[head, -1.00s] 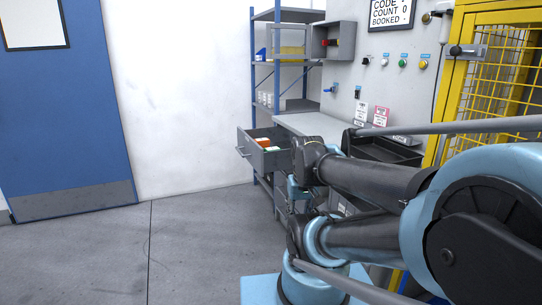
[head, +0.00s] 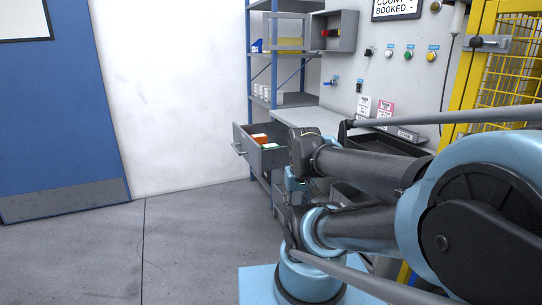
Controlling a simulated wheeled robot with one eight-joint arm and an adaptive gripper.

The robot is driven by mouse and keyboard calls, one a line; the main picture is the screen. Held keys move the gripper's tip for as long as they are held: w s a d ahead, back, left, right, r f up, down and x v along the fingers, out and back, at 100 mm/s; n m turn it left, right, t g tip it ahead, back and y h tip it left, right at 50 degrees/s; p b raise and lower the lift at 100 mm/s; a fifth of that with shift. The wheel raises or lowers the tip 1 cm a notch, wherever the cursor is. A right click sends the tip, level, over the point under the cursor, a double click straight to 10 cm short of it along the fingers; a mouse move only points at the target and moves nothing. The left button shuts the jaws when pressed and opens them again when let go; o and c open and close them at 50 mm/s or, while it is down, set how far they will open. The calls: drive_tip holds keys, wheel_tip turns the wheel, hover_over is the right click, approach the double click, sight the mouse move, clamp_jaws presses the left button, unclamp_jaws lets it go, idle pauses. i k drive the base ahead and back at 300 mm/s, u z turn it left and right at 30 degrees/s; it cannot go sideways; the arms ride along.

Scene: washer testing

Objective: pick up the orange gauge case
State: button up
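An orange item (head: 260,138), which looks like the orange gauge case, lies in the open grey drawer (head: 270,157) under the workbench. Only its top shows above the drawer wall. A pale item (head: 269,145) lies beside it in the drawer. My arm reaches in from the right, and its forearm covers part of the drawer's right side. My gripper cannot be made out; the arm hides that area.
A blue-posted shelf unit (head: 284,59) stands behind the drawer. The grey worktop (head: 302,118) is partly bare. A dark tray (head: 385,146) sits at right, near a yellow mesh guard (head: 510,55). The floor (head: 190,235) at left is clear.

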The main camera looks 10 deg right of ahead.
sight(262, 139)
drive_tip(key=u, duration=0.6)
drive_tip(key=i, duration=1.05)
drive_tip(key=u, duration=0.35)
